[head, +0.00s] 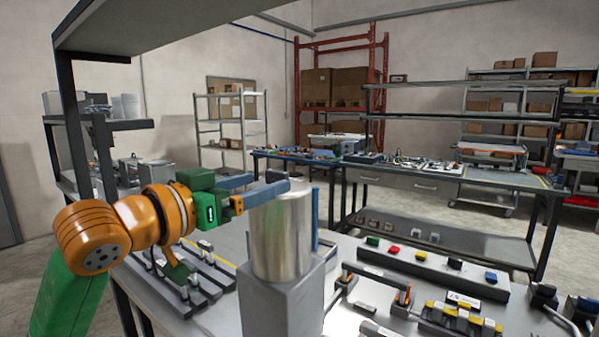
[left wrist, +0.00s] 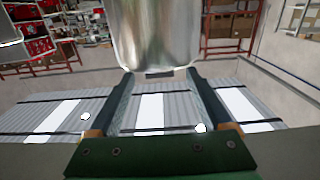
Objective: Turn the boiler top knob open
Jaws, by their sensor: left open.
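The boiler is a shiny metal cylinder (head: 281,235) on a grey box-shaped base (head: 282,300) at the front middle of the bench. It fills the top middle of the left wrist view (left wrist: 155,35), upside down. My left gripper (head: 279,181) reaches in from the left at the boiler's top rim, its jaws open. In the left wrist view its two fingers (left wrist: 160,76) lie to either side of the rim, and a small dark piece (left wrist: 160,74) shows between their tips; I cannot tell whether it is the top knob. In the head view the fingers hide much of the top. My right gripper is not in view.
A narrow blue upright part (head: 315,218) stands just right of the cylinder. A grey rail with coloured blocks (head: 430,268) and other small fixtures (head: 460,316) lie to the right. Dark bars (head: 188,276) lie to the left. A shelf (head: 180,22) overhangs at the upper left.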

